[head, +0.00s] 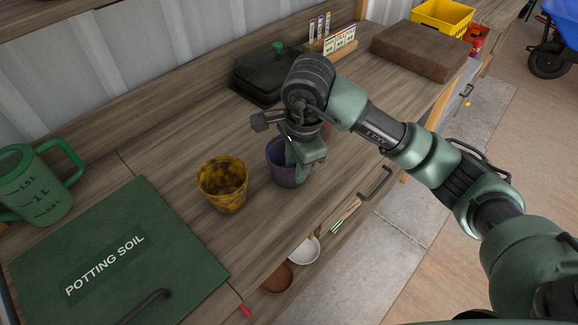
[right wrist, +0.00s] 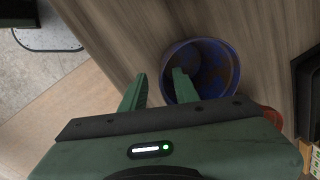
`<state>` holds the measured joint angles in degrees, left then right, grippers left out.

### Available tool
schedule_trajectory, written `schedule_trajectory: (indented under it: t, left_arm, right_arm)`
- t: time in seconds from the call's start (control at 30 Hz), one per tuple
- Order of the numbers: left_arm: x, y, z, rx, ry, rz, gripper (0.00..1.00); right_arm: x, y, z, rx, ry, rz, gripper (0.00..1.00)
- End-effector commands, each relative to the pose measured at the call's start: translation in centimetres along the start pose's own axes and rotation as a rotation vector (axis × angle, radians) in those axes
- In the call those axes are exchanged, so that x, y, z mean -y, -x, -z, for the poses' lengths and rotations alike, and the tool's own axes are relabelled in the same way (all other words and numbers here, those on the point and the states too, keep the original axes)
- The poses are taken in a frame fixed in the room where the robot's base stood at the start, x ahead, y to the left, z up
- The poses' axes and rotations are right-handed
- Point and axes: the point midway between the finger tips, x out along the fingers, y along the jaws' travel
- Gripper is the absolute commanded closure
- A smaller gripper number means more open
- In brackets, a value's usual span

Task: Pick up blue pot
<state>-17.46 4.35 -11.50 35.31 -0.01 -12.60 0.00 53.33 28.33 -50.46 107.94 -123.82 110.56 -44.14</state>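The blue pot (head: 287,178) stands upright on the wooden bench, partly hidden behind my right gripper (head: 299,160). In the right wrist view the blue pot (right wrist: 225,68) shows its round rim and mottled inside. My right gripper (right wrist: 158,85) is open there. One finger reaches over the pot's opening and the other is outside it, so the near wall of the pot lies between them. I cannot tell whether either finger touches the pot. Nothing is held. My left gripper is not in view.
A yellow mottled pot (head: 223,184) stands left of the blue pot. A dark lidded tray (head: 262,76) is behind, and a terracotta pot (right wrist: 272,116) is close by. The green potting soil lid (head: 110,255) and a green measuring jug (head: 38,185) are at left. The bench's front edge is near.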

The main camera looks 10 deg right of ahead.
Motion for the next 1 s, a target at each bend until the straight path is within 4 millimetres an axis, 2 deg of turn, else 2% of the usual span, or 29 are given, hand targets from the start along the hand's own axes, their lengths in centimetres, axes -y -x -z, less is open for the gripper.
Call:
schedule_trajectory:
  t: [0.3,0.43,0.73,0.77,0.87,1.0]
  left_arm:
    - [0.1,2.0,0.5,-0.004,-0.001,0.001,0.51]
    - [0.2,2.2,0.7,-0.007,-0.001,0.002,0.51]
    - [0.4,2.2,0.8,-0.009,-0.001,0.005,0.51]
    - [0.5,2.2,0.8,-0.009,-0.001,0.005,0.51]
    - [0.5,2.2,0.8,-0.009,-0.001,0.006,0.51]
    - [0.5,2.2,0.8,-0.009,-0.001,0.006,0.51]
  right_arm:
    - [0.2,-3.9,0.2,0.003,-0.002,-0.007,0.7]
    - [0.2,-5.7,0.2,0.002,0.0,-0.004,0.7]
    - [0.3,-6.5,0.3,0.001,0.0,0.0,0.7]
    - [0.3,-6.5,0.3,0.001,0.0,0.0,0.73]
    - [0.3,-6.5,0.3,0.001,0.0,0.0,1.0]
    - [0.3,-6.5,0.3,0.001,0.0,0.0,1.0]
